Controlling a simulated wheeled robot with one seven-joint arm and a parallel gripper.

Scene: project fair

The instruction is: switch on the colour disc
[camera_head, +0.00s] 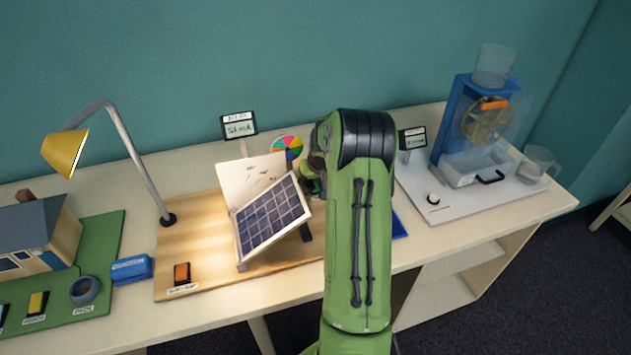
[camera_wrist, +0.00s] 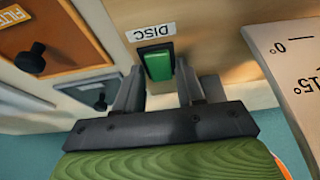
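The colour disc (camera_head: 287,147), with several bright segments, stands upright behind the solar panel (camera_head: 270,215) in the head view; its lower part is hidden. In the wrist view, a green rocker switch (camera_wrist: 157,63) sits on the wooden board beside a white label reading DISC (camera_wrist: 151,33). My gripper (camera_wrist: 158,80) is open and empty, its two fingers apart on either side of the switch. I cannot tell whether the fingers touch the board or which way the rocker is tipped. In the head view my arm hides this switch and most of my gripper.
An orange panel with a black knob (camera_wrist: 31,58) and a grey one (camera_wrist: 97,101) lie left of the switch in the wrist view. A white angle-marked plate (camera_wrist: 300,65) is close on the right. A yellow lamp (camera_head: 66,152) and orange switch (camera_head: 182,273) stand left of the solar panel.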

